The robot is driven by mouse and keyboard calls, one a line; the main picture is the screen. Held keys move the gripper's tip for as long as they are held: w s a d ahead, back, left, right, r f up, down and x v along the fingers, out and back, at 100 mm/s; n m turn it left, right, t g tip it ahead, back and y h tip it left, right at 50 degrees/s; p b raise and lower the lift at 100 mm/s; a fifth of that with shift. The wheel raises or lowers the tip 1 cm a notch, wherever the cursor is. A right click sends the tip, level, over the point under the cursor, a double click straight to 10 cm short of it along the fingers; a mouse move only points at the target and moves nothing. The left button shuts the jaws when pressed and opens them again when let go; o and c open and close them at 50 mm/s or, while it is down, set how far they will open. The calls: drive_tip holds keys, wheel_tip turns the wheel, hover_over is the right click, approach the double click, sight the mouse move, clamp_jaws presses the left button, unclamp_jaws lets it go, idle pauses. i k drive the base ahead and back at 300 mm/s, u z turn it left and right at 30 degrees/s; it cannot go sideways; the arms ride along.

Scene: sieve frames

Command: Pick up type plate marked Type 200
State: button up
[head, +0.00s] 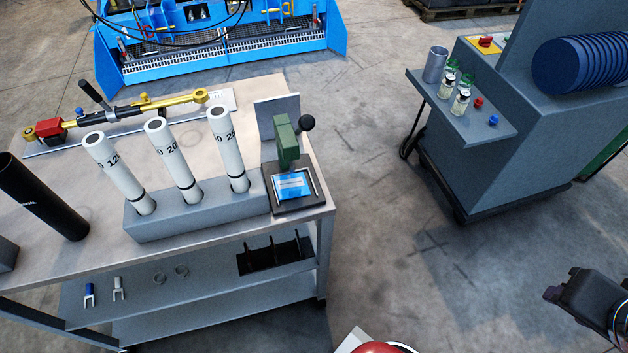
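No plate with a readable "Type 200" mark shows. A small blue and white plate (293,186) lies flat in a dark holder under a green hand press (288,145) at the right end of the workbench. Its print is too small to read. Three white tubes stand tilted in a grey block, and the middle tube (172,155) has a partly visible mark that starts "20". My gripper (562,283) is at the lower right edge, dark and partly cut off, over the floor and far from the bench. Its opening cannot be made out.
The grey workbench (230,242) has a lower shelf with two small forks, rings and a black rack. A black tube (42,197) and a yellow-red tool (130,112) lie or stand on top. A machine with a side shelf (462,120) stands right. Floor between is clear.

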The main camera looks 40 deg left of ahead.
sight(292, 186)
drive_tip(key=z, duration=0.15)
drive_tip(key=k, duration=1.35)
drive_tip(key=u, duration=2.05)
drive_tip(key=i, duration=0.5)
drive_tip(key=z, duration=0.05)
